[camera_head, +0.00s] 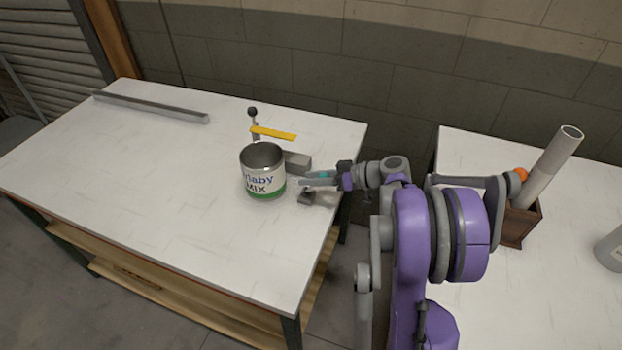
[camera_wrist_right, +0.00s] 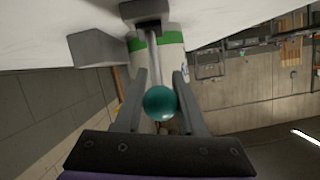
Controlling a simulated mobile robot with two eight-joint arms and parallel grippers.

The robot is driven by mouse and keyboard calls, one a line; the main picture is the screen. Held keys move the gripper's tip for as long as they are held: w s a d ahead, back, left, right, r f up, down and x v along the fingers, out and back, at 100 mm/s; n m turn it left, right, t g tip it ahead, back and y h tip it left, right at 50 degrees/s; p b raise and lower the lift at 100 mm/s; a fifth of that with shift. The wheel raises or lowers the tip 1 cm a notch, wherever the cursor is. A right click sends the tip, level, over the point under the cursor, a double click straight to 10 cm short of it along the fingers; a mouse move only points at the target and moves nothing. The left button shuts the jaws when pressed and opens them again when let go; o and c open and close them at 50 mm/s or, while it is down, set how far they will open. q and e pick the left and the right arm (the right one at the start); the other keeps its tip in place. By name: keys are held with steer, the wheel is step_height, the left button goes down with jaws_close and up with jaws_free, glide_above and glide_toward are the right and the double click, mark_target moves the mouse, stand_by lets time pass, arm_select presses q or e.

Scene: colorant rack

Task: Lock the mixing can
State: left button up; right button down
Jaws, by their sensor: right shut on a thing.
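The mixing can (camera_head: 263,172) stands upright on the left table, white with a green bottom band and lettering that reads "MIX". Part of it shows behind the lever in the right wrist view (camera_wrist_right: 172,38). A clamp stands around it, with a grey block (camera_head: 297,162), a yellow bar (camera_head: 273,133) and a black-knobbed upright lever (camera_head: 252,112). My right gripper (camera_head: 312,181) is just right of the can. It is shut on a teal ball knob (camera_wrist_right: 160,103) at the end of a grey rod (camera_wrist_right: 153,58), which runs to a dark bracket. My left gripper is out of view.
A long grey bar (camera_head: 150,107) lies at the back left of the white table (camera_head: 150,190). The front and left of this table are clear. On the right table stands a brown holder (camera_head: 520,222) with a pale tube (camera_head: 555,165). A wall runs behind.

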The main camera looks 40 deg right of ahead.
steer(key=c, duration=0.5)
jaws_free()
steer(key=v, duration=1.1)
steer(key=shift+w, duration=0.1)
steer(key=shift+a, duration=0.1)
